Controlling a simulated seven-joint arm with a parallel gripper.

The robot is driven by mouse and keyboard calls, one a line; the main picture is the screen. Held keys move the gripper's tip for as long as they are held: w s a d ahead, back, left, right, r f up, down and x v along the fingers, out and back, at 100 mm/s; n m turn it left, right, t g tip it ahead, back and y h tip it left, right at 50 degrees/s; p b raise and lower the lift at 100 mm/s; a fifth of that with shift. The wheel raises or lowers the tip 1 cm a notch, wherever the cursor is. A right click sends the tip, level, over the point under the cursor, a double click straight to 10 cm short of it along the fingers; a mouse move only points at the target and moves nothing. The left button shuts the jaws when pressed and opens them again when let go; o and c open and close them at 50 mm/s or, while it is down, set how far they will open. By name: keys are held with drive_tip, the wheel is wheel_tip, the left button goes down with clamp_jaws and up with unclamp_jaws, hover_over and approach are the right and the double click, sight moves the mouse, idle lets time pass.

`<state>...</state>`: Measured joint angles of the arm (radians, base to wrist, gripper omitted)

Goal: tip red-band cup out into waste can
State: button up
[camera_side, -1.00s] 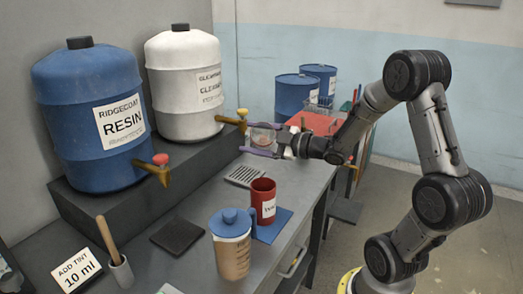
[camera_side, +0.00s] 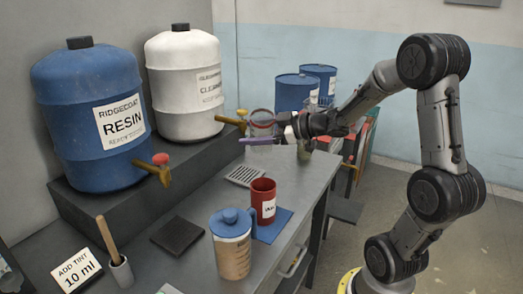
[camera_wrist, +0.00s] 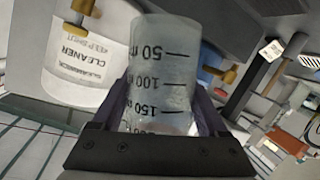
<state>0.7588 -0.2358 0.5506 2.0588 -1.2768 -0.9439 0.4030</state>
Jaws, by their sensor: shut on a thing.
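My gripper (camera_side: 268,139) is shut on a clear cup (camera_wrist: 165,75) with black graduation marks. In the side view the cup (camera_side: 259,130) shows a reddish ring at its upper side, above the purple finger. It is held in the air behind the red can, near the yellow tap of the white drum. The waste can (camera_side: 263,201) is red with a white label and stands on a blue mat (camera_side: 272,227).
A blue-lidded mixing cup (camera_side: 231,258) stands in front of the can. The white drum (camera_side: 184,85) and blue resin drum (camera_side: 92,120) stand on a raised step at left, taps outward. A grate (camera_side: 244,175) and dark pad (camera_side: 177,236) lie on the bench.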

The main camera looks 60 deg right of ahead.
drive_tip(key=shift+r+m+g+y, duration=0.5)
drive_tip(key=shift+r+m+g, duration=0.55)
drive_tip(key=shift+m, duration=0.35)
drive_tip(key=shift+r, duration=0.1)
